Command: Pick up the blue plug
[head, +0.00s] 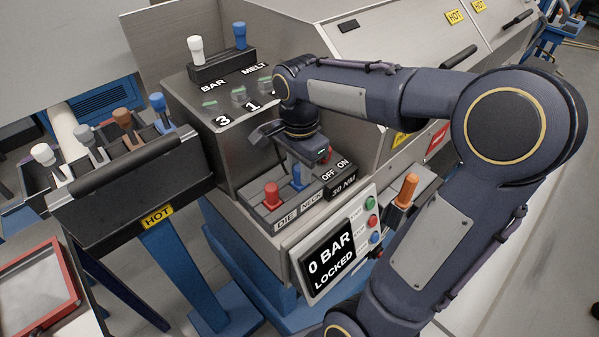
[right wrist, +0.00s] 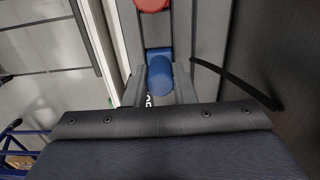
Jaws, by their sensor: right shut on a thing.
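The blue plug (head: 296,177) is at the NECK place of the machine's front ledge, beside a red plug (head: 272,195) at the DIE place. My right gripper (head: 301,166) reaches down over it from above. In the right wrist view, the blue plug (right wrist: 160,74) is between the two fingers, and the gripper is shut on it. The red plug (right wrist: 152,4) shows at the top edge of that view. I cannot tell whether the blue plug is still fully seated. My left gripper is not in view.
A display (head: 334,249) reads "0 BAR LOCKED", with an orange-handled lever (head: 406,190) to its right. White and blue plugs stand on the upper BAR/MELT block (head: 222,68). A rack marked HOT (head: 130,185) at left holds several plugs. A red-rimmed tray (head: 75,265) is lower left.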

